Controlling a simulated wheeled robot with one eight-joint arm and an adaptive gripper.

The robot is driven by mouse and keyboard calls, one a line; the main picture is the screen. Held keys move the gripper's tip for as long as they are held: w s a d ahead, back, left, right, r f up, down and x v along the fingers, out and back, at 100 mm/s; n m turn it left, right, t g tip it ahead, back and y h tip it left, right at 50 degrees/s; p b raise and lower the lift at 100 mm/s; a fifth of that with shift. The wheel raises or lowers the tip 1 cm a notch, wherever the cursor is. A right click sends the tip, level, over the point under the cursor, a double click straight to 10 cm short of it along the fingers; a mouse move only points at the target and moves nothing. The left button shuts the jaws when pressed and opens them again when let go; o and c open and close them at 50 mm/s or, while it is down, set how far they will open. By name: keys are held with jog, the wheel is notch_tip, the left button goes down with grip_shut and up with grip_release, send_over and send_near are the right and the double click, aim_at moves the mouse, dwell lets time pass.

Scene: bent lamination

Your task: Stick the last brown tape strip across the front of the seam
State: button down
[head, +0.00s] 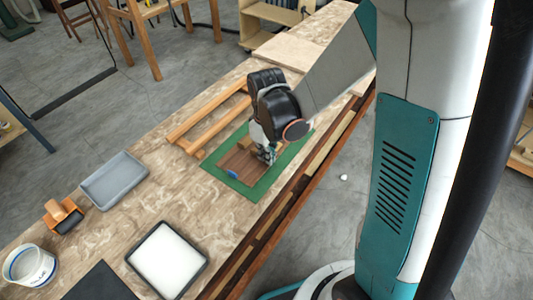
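A brown wooden panel (239,161) lies on a green mat (246,189) on the workbench. A small blue patch (232,173) shows at the panel's near left edge. A tan piece (246,143) shows beside my gripper, but I cannot tell whether it is a tape strip or a block. My gripper (266,155) points down over the right part of the panel, at or just above its surface. Its fingers are too small here to show whether they are open or hold anything. The arm and gripper hide part of the panel, and I cannot make out the seam.
Wooden rails (205,110) lie behind the mat. At the left are a grey tray (114,180), an orange tool with a wooden knob (62,213), a white tub (29,266), a tray with a white surface (167,261) and a dark sheet (99,284). The bench's front edge runs close to the mat.

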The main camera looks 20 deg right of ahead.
jog(key=shift+f, duration=0.15)
jog(key=c, duration=1.2)
grip_release()
jog(key=shift+c, duration=0.2)
jog(key=shift+r+p, duration=2)
jog(key=shift+r, duration=1)
jog(key=shift+r, duration=0.1)
